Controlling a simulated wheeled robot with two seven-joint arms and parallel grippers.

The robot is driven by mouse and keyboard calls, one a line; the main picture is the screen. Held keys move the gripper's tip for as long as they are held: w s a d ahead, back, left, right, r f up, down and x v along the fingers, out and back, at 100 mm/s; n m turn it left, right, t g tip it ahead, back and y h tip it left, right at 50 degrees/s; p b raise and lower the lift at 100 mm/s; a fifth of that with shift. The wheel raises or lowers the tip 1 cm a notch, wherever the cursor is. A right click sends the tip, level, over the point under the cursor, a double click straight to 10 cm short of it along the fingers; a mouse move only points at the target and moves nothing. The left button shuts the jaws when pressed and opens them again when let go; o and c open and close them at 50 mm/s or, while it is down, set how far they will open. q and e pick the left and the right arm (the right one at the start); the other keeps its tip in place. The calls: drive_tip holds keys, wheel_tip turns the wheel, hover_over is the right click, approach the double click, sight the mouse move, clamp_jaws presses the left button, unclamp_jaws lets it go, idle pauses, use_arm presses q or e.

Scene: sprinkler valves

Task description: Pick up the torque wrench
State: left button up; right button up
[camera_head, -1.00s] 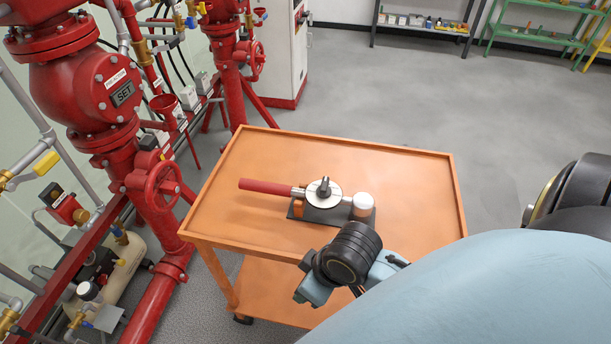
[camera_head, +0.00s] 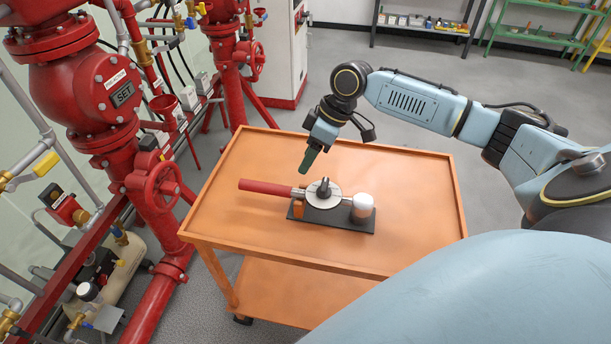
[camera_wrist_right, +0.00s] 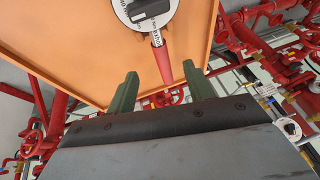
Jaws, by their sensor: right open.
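The torque wrench (camera_head: 266,187) has a red handle pointing left and a silver shaft. It lies at a dark base plate (camera_head: 335,220) with a round white dial (camera_head: 322,193) and a white-topped cylinder at its right end. My right gripper (camera_head: 307,166) points down with green fingers, above and just behind the shaft between handle and dial, apart from the wrench. In the right wrist view, my right gripper (camera_wrist_right: 160,70) has its fingers spread, with the red handle (camera_wrist_right: 161,60) showing between them and nothing held. My left gripper is out of view.
The orange cart (camera_head: 410,240) has a raised rim and free room around the base plate. Red pipes with a valve wheel (camera_head: 155,188) stand close on the left. Shelves (camera_head: 425,25) stand far back, with open floor before them.

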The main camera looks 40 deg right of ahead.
sight(290, 187)
drive_tip(key=b+x, duration=0.1)
drive_tip(key=x, duration=1.2)
drive_tip(key=shift+w+d, duration=0.1)
drive_tip(key=shift+w, duration=0.05)
clamp_jaws()
drive_tip(key=shift+r, duration=0.15)
